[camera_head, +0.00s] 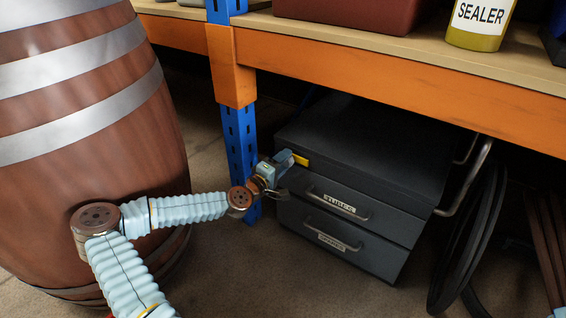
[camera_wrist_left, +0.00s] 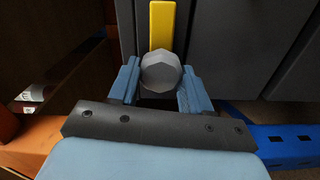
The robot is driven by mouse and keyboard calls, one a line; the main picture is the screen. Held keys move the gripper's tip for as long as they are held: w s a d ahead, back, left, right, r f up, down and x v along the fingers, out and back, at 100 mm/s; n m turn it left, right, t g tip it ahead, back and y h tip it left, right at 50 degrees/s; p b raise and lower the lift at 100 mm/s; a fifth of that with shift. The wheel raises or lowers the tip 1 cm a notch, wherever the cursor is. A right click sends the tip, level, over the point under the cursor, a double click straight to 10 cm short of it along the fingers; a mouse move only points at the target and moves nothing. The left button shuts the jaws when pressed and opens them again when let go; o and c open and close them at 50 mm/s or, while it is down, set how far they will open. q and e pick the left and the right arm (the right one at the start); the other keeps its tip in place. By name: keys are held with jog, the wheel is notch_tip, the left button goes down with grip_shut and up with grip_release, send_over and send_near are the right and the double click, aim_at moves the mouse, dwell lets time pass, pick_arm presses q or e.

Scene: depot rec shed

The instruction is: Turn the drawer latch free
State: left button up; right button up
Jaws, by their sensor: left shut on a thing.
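The drawer latch is a yellow bar (camera_head: 301,160) at the upper left corner of a dark grey drawer cabinet (camera_head: 365,140). In the left wrist view the yellow bar (camera_wrist_left: 162,25) points to the top of the picture, above a round grey knob (camera_wrist_left: 161,72). My left gripper (camera_head: 284,173) reaches the cabinet's left front corner. Its two blue fingers (camera_wrist_left: 155,88) stand on either side of the knob and are shut on the latch. The two drawers look shut, each with a bar handle and a label. My right gripper is not in view.
A blue rack post (camera_head: 240,150) stands just left of my left gripper. An orange shelf beam (camera_head: 400,75) runs above the cabinet. A wooden barrel (camera_head: 90,130) stands close to my left arm. Dark hoops (camera_head: 470,235) stand right of the cabinet. Floor in front is clear.

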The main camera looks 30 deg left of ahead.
pick_arm(q)
jog(key=o, duration=1.1)
jog(key=shift+c, duration=0.2)
jog(key=s+a+p, duration=0.1)
jog(key=s, duration=1.2)
jog(key=shift+s+p, duration=0.35)
jog(key=shift+s, duration=0.05)
jog(key=shift+a, duration=0.1)
